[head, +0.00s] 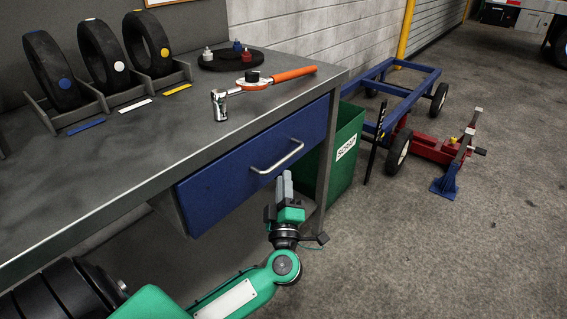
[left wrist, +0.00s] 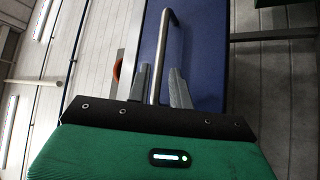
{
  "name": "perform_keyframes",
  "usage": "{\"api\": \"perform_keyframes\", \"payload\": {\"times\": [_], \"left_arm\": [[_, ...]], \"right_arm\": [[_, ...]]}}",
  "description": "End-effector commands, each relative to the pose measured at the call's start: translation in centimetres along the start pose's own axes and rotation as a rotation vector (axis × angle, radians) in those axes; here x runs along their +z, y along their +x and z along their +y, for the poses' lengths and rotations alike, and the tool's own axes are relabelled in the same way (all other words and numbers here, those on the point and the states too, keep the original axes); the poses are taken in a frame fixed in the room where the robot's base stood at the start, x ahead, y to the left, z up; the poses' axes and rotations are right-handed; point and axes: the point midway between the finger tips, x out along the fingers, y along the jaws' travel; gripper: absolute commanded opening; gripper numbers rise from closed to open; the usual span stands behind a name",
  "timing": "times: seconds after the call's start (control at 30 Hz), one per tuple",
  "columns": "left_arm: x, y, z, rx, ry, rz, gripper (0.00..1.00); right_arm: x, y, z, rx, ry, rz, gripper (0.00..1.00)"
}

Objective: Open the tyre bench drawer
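The bench drawer has a blue front (head: 225,188) under the grey bench top and looks shut. Its silver bar handle (head: 278,160) sits near the right part of the front. My left gripper (head: 284,182) is just in front of and below the handle, pointing up toward it. In the left wrist view the two grey fingers (left wrist: 159,84) stand apart, with the handle bar (left wrist: 163,50) showing in the space between them. The blue drawer front (left wrist: 205,55) is behind them. I cannot tell whether a finger touches the bar. My right gripper is in neither view.
On the bench top (head: 165,135) are several tyres in a rack (head: 110,92), an orange-handled wrench (head: 265,83) and a black disc (head: 225,60). A green bin (head: 346,165) stands right of the drawer. A blue cart (head: 385,95) and red jack (head: 435,148) stand farther right. Floor in front is clear.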

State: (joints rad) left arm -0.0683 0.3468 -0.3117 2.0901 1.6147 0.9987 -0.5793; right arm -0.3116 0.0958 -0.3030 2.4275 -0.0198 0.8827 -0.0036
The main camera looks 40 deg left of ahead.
Motion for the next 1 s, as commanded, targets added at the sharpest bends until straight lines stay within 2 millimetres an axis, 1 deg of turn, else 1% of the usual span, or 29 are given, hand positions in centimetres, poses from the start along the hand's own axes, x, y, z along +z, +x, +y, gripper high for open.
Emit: {"api": "perform_keyframes", "payload": {"times": [0.03, 0.2, 0.4, 0.53, 0.77, 0.8, 0.87, 0.9, 1.0], "left_arm": [[0.0, 1.1, 0.0, 0.004, -0.001, 0.003, 0.21], [0.0, 4.1, 0.0, 0.003, -0.001, 0.002, 0.21], [0.1, 6.1, -0.1, 0.001, 0.0, -0.001, 0.21], [0.0, 6.6, 0.0, 0.001, 0.001, -0.001, 0.21], [0.0, 6.7, 0.0, 0.0, 0.001, -0.001, 0.21], [0.0, 6.7, 0.0, 0.0, 0.001, -0.001, 0.2], [0.0, 6.7, 0.0, 0.0, 0.001, -0.001, 0.08], [0.0, 6.7, 0.0, 0.0, 0.001, -0.001, 0.0], [0.0, 6.7, 0.0, 0.0, 0.0, -0.001, 0.0]], "right_arm": [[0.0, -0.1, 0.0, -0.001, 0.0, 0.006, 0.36], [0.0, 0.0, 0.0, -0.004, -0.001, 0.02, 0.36], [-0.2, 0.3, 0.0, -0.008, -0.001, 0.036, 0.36], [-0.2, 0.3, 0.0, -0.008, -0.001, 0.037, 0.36], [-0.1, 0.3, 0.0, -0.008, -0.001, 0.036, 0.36], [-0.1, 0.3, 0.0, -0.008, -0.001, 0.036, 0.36], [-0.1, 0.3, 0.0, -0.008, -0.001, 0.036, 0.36], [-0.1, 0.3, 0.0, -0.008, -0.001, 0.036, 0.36], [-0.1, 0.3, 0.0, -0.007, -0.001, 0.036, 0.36]]}}
